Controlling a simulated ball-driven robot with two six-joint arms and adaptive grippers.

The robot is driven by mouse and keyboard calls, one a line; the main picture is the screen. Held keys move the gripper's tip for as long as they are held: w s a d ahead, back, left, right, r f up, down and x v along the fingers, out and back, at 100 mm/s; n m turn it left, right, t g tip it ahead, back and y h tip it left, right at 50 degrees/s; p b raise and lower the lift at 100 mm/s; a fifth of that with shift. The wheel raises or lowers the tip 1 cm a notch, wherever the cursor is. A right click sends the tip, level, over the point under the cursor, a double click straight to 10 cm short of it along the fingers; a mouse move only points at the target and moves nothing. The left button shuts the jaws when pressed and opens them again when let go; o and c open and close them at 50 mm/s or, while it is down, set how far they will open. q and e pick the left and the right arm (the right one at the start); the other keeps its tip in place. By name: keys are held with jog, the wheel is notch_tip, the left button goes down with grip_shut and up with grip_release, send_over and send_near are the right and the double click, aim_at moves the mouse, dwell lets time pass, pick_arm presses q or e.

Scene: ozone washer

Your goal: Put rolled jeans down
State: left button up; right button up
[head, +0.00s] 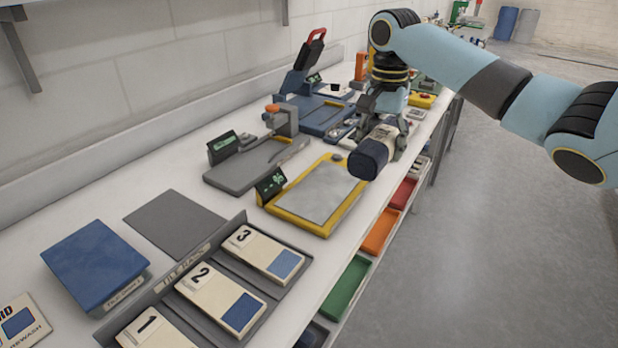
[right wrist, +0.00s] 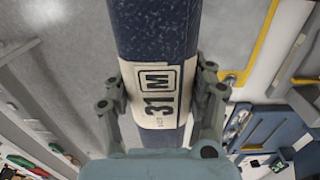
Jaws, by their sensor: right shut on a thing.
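The rolled jeans (head: 369,158) are a dark blue roll with a pale paper band. My right gripper (head: 389,128) is shut on the rolled jeans and holds them above the bench, near its front edge, just right of the yellow-rimmed scale. In the right wrist view, the jeans (right wrist: 153,32) run lengthwise between the two fingers of my right gripper (right wrist: 160,95). The band between the fingers reads "31 M". My left gripper is not in view.
A yellow-rimmed scale (head: 318,190) and a grey plate device (head: 250,168) stand on the bench. A tile rack (head: 215,238) with numbered cards and a blue block (head: 95,262) are at the near end. Coloured trays (head: 345,285) sit below the front edge.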

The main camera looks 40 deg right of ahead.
send_over(323, 188)
notch_tip(323, 188, down, 7)
jog(key=shift+w+d+r, duration=0.1)
jog(key=shift+f, duration=2.05)
jog(key=o, duration=1.5)
jog(key=shift+f, duration=0.15)
notch_tip(323, 188, up, 12)
jog(key=shift+r+b, duration=0.2)
jog(key=shift+b, duration=0.1)
jog(key=shift+f, duration=0.1)
